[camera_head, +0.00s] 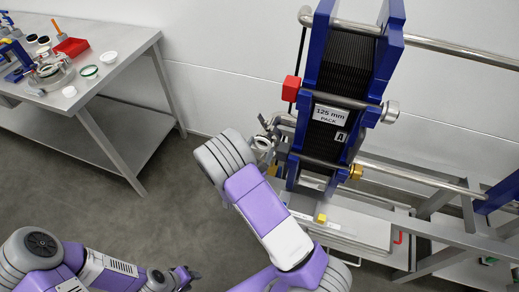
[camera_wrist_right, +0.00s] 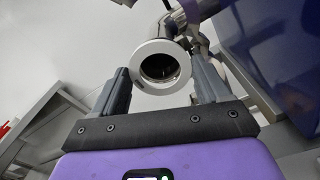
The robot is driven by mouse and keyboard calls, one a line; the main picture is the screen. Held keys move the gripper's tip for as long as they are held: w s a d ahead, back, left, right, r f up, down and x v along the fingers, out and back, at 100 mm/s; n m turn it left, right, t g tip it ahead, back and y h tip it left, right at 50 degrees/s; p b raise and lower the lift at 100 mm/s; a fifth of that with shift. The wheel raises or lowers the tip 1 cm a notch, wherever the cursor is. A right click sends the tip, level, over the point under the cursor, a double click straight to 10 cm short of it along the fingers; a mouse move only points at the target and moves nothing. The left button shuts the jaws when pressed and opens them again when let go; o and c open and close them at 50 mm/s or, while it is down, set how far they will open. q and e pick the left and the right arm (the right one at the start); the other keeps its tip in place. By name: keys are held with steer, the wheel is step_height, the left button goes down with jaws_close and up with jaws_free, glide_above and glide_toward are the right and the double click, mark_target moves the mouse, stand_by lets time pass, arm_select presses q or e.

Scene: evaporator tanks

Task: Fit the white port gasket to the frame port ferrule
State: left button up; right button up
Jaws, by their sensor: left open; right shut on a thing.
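My right gripper (camera_wrist_right: 163,82) is shut on the white port gasket (camera_wrist_right: 139,80), a flat white ring between its two fingertips. The ring is in line with the open end of a steel pipe, the frame port ferrule (camera_wrist_right: 160,68), whose dark bore shows through it. I cannot tell whether ring and ferrule touch. In the head view my right arm reaches to the left side of the blue plate frame (camera_head: 312,85), and its fingers are mostly hidden by the wrist. My left gripper (camera_head: 190,275) is open and empty, low over the floor at bottom left.
A steel workbench (camera_head: 110,85) at upper left carries a red tray (camera_head: 71,46), a green ring (camera_head: 89,71), white round parts and a metal fixture. Steel rails and a low stand (camera_head: 350,220) lie right of my right arm. Floor between bench and frame is clear.

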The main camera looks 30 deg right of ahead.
steer(key=shift+x, duration=0.85)
steer(key=o, duration=1)
steer(key=shift+s+f, duration=0.1)
steer(key=shift+s+a+f, duration=0.1)
steer(key=shift+s+a, duration=0.1)
steer(key=shift+a, duration=0.05)
steer(key=shift+v, duration=2.65)
steer(key=shift+w+a, duration=0.1)
